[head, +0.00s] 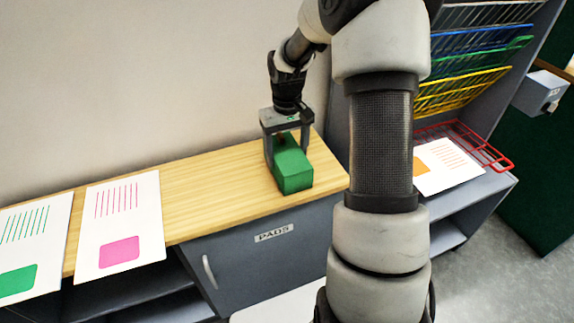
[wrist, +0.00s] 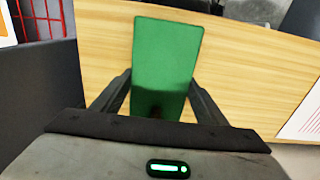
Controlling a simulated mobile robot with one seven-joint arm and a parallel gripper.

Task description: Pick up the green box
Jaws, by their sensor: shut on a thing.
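The green box (head: 294,171) lies on the wooden top (head: 215,190) of a grey cabinet, near its right end. My gripper (head: 287,150) reaches down from above and is shut on the rear part of the box. In the wrist view the green box (wrist: 167,60) extends out from between the two dark fingers (wrist: 158,100), one on each side. I cannot tell from these views whether the box is still touching the wooden top.
Printed sheets with a pink block (head: 119,225) and a green block (head: 25,250) lie at the left. Coloured wire racks (head: 470,75) stand at the right, above another sheet (head: 446,168). A wall is behind the cabinet. The wooden top between the sheets and box is clear.

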